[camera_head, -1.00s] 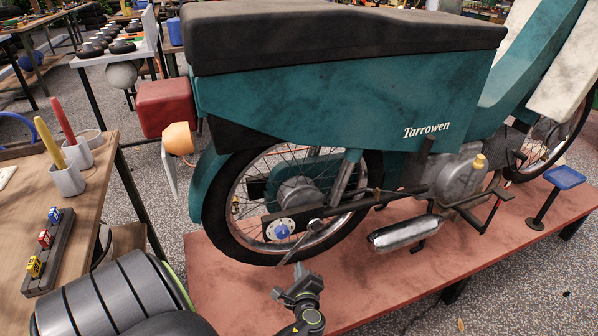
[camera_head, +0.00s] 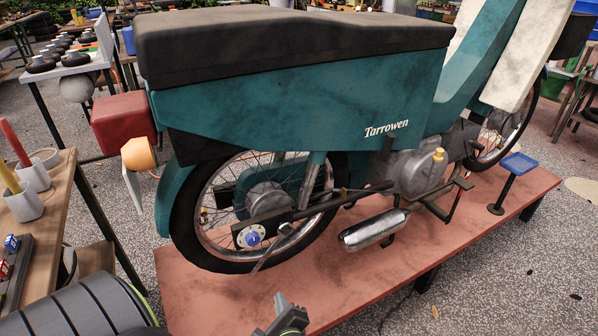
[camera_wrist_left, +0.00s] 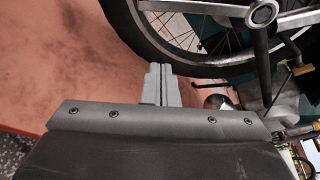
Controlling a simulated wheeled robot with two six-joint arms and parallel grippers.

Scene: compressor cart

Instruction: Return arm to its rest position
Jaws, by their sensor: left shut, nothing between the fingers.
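My left gripper (camera_head: 283,303) is low in the head view, in front of the red platform and below the rear wheel. It is shut and empty. In the left wrist view its two closed fingers (camera_wrist_left: 160,84) point toward the dark tyre (camera_wrist_left: 135,40), with nothing between them. The teal moped (camera_head: 290,95) stands on the red platform (camera_head: 200,305). A thin metal lever (camera_head: 268,255) slants down from a round fitting near the rear hub, apart from my gripper. My right gripper is not in view.
A wooden bench (camera_head: 58,195) with grey cups holding coloured handles stands at the left. A dark ribbed cylinder (camera_head: 85,312) is at the lower left. The silver exhaust (camera_head: 373,230) and a blue-topped stand (camera_head: 518,165) are on the right. Paved floor (camera_head: 500,290) is open at the lower right.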

